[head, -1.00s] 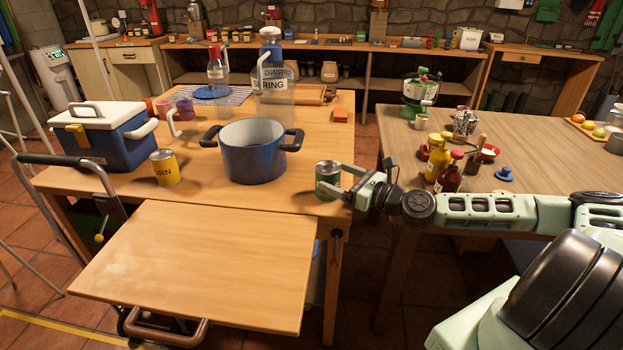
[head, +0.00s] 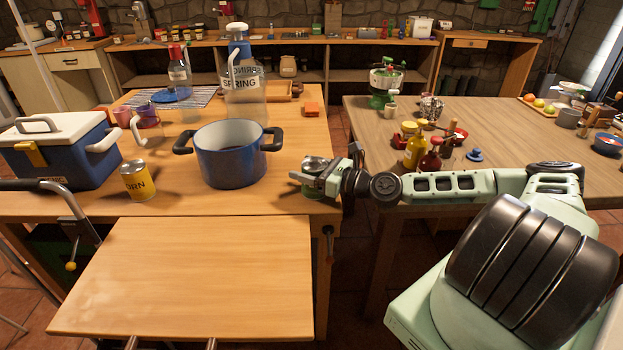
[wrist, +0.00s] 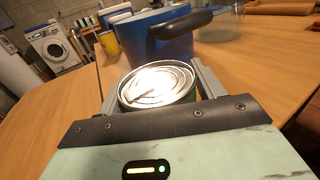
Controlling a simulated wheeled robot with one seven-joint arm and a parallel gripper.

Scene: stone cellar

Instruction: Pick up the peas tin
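The peas tin (head: 315,162) is a green tin with a shiny metal lid, at the right front part of the wooden table, right of the blue pot. My gripper (head: 308,178) has its fingers around it and hides most of its side in the head view. In the wrist view, the lid of the tin (wrist: 158,84) lies between the two fingers (wrist: 160,92), one close against each side. The tin seems gripped and slightly raised, though its base is hidden. Its label cannot be read here.
The blue pot (head: 230,165) stands close left of the tin, its handle nearest. A yellow corn tin (head: 138,182) and a blue cooler (head: 62,155) are further left. Sauce bottles (head: 415,150) stand on the right table. The front board (head: 190,275) is bare.

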